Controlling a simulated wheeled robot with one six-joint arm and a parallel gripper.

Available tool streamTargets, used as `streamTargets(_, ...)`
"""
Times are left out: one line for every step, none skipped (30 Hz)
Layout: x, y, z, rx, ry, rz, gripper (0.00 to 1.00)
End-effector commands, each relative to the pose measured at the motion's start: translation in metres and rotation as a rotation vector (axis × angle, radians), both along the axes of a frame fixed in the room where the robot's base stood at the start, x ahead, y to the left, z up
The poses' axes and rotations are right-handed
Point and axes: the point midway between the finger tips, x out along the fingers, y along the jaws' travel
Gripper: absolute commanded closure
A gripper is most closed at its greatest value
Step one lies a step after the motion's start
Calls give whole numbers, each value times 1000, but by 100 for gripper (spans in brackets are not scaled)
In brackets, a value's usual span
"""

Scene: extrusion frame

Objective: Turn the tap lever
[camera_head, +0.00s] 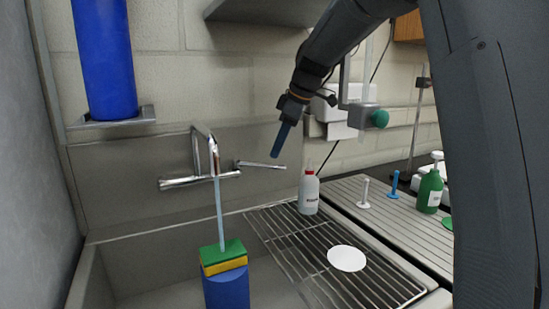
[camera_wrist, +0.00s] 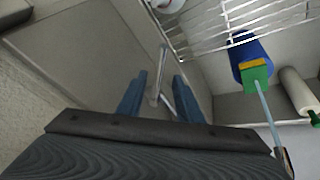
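The metal wall tap (camera_head: 200,181) is mounted above the sink, with a curved spout. A thin light-blue stream (camera_head: 220,215) runs down from the spout. The tap lever (camera_head: 262,165) is a thin metal bar pointing right from the tap's right end. My gripper (camera_head: 275,155) comes down from the upper right, its blue fingertips close to the lever's outer end. In the wrist view my gripper (camera_wrist: 160,76) has its two blue fingers apart. The thin lever (camera_wrist: 162,62) shows in the gap between them. I cannot tell whether either finger touches it.
A green-and-yellow sponge (camera_head: 223,257) sits on a blue cylinder (camera_head: 227,289) under the stream. A white bottle (camera_head: 309,195) stands right of the lever, near the wire rack (camera_head: 290,248) with a white disc (camera_head: 347,258). Another blue cylinder (camera_head: 104,60) stands on a wall shelf.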

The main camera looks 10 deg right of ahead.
Motion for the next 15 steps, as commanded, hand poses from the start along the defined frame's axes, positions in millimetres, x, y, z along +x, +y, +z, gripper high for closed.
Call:
streamTargets(-1,-2,6,0,-3,-1,68)
streamTargets(-3,-3,9,-1,-2,-1,68)
streamTargets(-4,-4,13,0,-1,0,68)
streamTargets(-5,-5,16,-1,-2,0,68)
streamTargets(-6,-5,18,-1,-2,0,68)
streamTargets(-6,-6,20,-1,-2,0,68)
streamTargets(-7,-6,21,-1,-1,1,68)
streamTargets(-7,-7,22,0,0,1,68)
streamTargets(-8,-7,22,0,0,1,68)
streamTargets(-8,-7,22,0,1,1,68)
streamTargets(-8,-7,23,0,1,1,68)
streamTargets(-8,-7,23,0,1,1,68)
streamTargets(-8,-7,22,0,1,1,68)
streamTargets(-8,-7,23,0,1,1,68)
streamTargets(-8,-7,22,0,1,1,68)
